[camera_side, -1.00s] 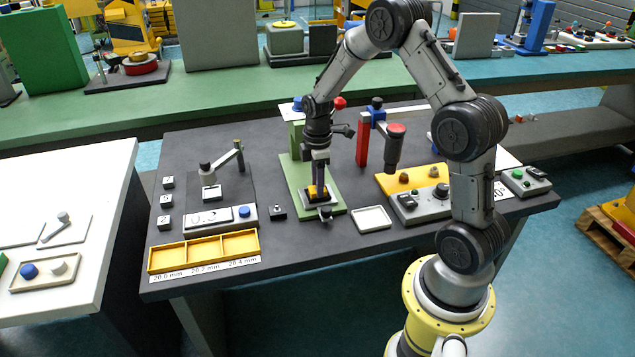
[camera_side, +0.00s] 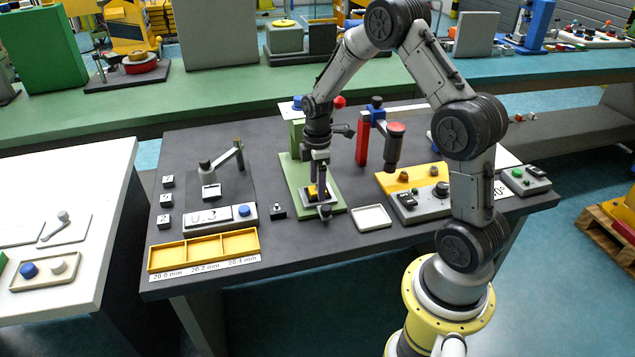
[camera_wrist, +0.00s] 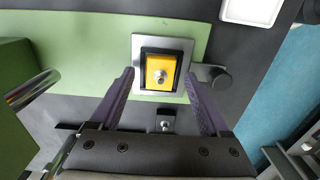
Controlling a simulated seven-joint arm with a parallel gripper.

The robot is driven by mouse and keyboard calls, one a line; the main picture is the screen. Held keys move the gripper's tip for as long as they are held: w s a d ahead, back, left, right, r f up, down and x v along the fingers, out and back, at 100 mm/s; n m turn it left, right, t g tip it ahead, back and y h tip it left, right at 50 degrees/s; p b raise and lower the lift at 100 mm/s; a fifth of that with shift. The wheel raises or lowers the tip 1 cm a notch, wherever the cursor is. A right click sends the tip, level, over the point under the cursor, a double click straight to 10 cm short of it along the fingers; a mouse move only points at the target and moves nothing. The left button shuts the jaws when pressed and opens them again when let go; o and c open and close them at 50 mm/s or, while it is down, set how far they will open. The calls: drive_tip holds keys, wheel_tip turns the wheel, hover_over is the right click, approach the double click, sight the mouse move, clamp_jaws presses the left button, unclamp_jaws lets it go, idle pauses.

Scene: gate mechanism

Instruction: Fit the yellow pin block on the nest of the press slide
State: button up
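The yellow pin block (camera_wrist: 160,73) with its round metal pin sits inside the dark nest on the square metal plate of the press slide (camera_wrist: 138,48). In the side view the yellow block (camera_side: 313,190) is on the slide at the front of the green press base (camera_side: 293,177). In the wrist view my gripper (camera_wrist: 158,83) is open, its two purple fingers apart on either side of the block with gaps between. In the side view my gripper (camera_side: 318,186) is directly above the slide. Whether the block is fully seated cannot be told.
A dark knob (camera_wrist: 221,79) sticks out from the slide. A small block with a stud (camera_side: 277,211) stands left of the press. A white tray (camera_side: 371,217) lies to the right. A yellow three-compartment bin (camera_side: 203,250) stands at the front left, empty.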

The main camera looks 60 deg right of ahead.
drive_tip(key=a+r+n+t, duration=0.1)
drive_tip(key=a+r, duration=0.1)
drive_tip(key=r, duration=0.8)
drive_tip(key=a+r+t, duration=0.1)
drive_tip(key=a+r, duration=0.1)
drive_tip(key=r, duration=0.8)
drive_tip(key=s+a+r+t, duration=0.2)
drive_tip(key=s+a+r, duration=0.5)
drive_tip(key=s+a+f+m, duration=0.2)
drive_tip(key=s+m, duration=0.3)
drive_tip(key=s, duration=0.2)
drive_tip(key=s+a+f+m+t, duration=0.1)
drive_tip(key=s+a+f+m, duration=0.1)
drive_tip(key=s+m, duration=0.3)
drive_tip(key=shift+s+a+f+t, duration=0.3)
drive_tip(key=shift+s+a, duration=0.5)
drive_tip(key=shift+s, duration=0.4)
drive_tip(key=shift+r, duration=0.1)
